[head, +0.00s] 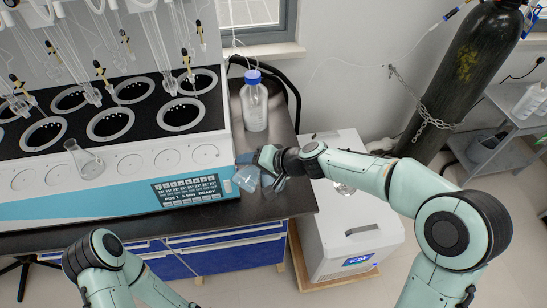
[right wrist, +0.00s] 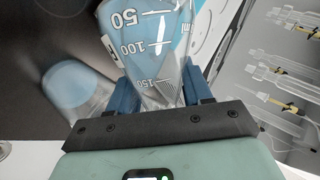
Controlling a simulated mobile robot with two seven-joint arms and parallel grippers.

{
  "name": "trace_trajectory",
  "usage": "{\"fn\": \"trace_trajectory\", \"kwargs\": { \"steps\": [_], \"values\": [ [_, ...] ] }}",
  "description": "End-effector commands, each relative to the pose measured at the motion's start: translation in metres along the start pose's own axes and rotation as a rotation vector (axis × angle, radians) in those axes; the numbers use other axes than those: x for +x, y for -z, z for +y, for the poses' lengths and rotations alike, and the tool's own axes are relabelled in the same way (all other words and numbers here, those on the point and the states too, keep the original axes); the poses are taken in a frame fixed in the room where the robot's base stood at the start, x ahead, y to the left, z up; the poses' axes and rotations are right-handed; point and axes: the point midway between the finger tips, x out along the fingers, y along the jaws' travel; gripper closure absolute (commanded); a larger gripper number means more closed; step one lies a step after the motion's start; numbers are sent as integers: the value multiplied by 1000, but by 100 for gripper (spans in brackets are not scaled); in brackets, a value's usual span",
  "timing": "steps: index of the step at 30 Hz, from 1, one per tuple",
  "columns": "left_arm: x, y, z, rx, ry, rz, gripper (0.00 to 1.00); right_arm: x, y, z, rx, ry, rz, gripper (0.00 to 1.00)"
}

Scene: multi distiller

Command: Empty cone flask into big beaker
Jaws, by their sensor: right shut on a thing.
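My right gripper (head: 270,160) is over the black bench, to the right of the distiller's control panel. In the right wrist view it is shut on a clear cone flask (right wrist: 145,45) with white marks 50, 100 and 150. The flask's wide end points away from the gripper and its narrow end is between the fingers. The big beaker (right wrist: 78,88), clear with a pale blue disc inside, is left of the flask, apart from it in the picture. In the head view, pale blue glass (head: 246,178) shows beside my right gripper; its outlines merge. My left gripper is out of view.
A blue-capped bottle (head: 254,108) stands behind my right gripper. A white box (head: 345,240) stands on the floor right of the bench. A chained gas cylinder (head: 455,80) is farther right.

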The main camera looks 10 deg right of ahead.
Motion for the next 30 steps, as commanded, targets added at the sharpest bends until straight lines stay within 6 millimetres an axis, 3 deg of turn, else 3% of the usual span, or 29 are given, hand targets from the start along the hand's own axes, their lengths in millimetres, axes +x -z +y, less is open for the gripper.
{"fn": "trace_trajectory", "kwargs": {
  "steps": [30],
  "values": [
    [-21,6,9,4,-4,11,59,-5,2,-7,111,47,-68,87]
  ]
}}
